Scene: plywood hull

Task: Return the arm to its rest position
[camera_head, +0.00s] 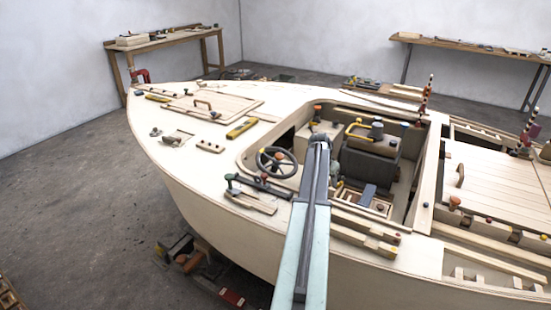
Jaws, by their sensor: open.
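My arm (306,250) reaches from the bottom edge up over the near side of the boat hull (225,215). Its pale blue lower link leads into a dark grey forearm (316,180). The forearm stretches over the cockpit, and its far end lies just right of the steering wheel (277,162) in the picture. I cannot make out my gripper's fingers; they are hidden at or behind the end of the forearm. I see nothing carried at the arm's end.
The foredeck holds a hatch panel (214,105), a yellow-topped tool (242,128) and small parts. A dark seat (369,165) stands right of the forearm. Striped posts (425,96) rise at the right. Workbenches (165,41) stand by the walls. Grey floor is open at left.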

